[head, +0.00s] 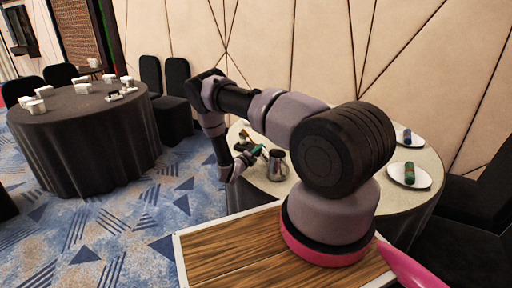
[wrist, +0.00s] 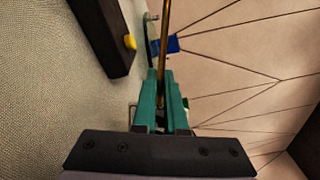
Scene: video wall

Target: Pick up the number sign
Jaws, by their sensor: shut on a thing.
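My gripper (wrist: 161,112) has green fingers and is shut on a thin gold-brown rod, which I take to be the stem of the number sign (wrist: 162,63). The rod runs up between the fingers to the top edge of the wrist view. The number face of the sign cannot be made out. In the head view my gripper (head: 258,151) is over the near left part of the pale round table (head: 405,203), beside a metal jug (head: 278,166). Whether the sign's foot touches the table cannot be told.
White plates with a blue roll (head: 407,136) and a green roll (head: 409,173) lie on the table's right side. Dark chairs stand around it, with a panelled wall behind. A dark-clothed table (head: 85,145) with white cups stands at left. Patterned carpet lies clear between the tables.

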